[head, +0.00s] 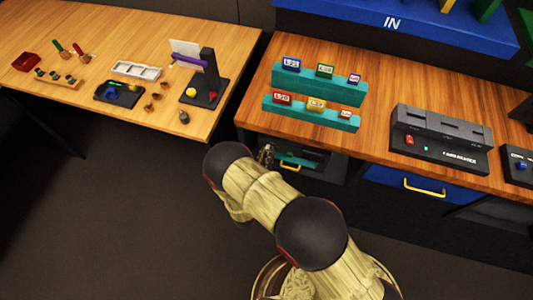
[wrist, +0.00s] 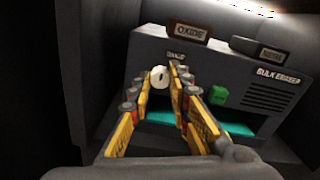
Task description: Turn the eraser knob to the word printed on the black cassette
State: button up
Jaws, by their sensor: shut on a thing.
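In the wrist view, the eraser (wrist: 205,65) is a dark grey box lettered "BULK ERASER". Its knob (wrist: 160,77) is a pale round disc with a small dark mark. My gripper (wrist: 159,80) has its yellow-and-black fingers on either side of the knob and is shut on it. A brown plate (wrist: 188,31) above reads "OXIDE"; a darker plate (wrist: 259,48) to the right has blurred lettering. A small label (wrist: 176,56) just above the knob is hard to read. In the head view, my gripper (head: 266,156) reaches the eraser under the right table. I cannot pick out the black cassette.
A green button (wrist: 218,95) sits right of the knob, and a teal-floored slot (wrist: 235,129) lies below. In the head view, teal racks (head: 335,88) of small coloured, labelled pieces stand on the table above. A blue drawer (head: 403,185) with a yellow handle is right of the eraser.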

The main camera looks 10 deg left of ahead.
jog(key=shift+m, duration=0.3)
grip_shut()
jog(key=shift+f+m+b, duration=0.1)
jog(key=shift+m+b, duration=2.6)
jog(key=shift+m, duration=6.3)
jog(key=shift+d, duration=0.1)
jog(key=o, duration=0.9)
grip_release()
jog(key=s, duration=0.8)
jog(key=s+a, duration=0.1)
jog(key=s, duration=0.3)
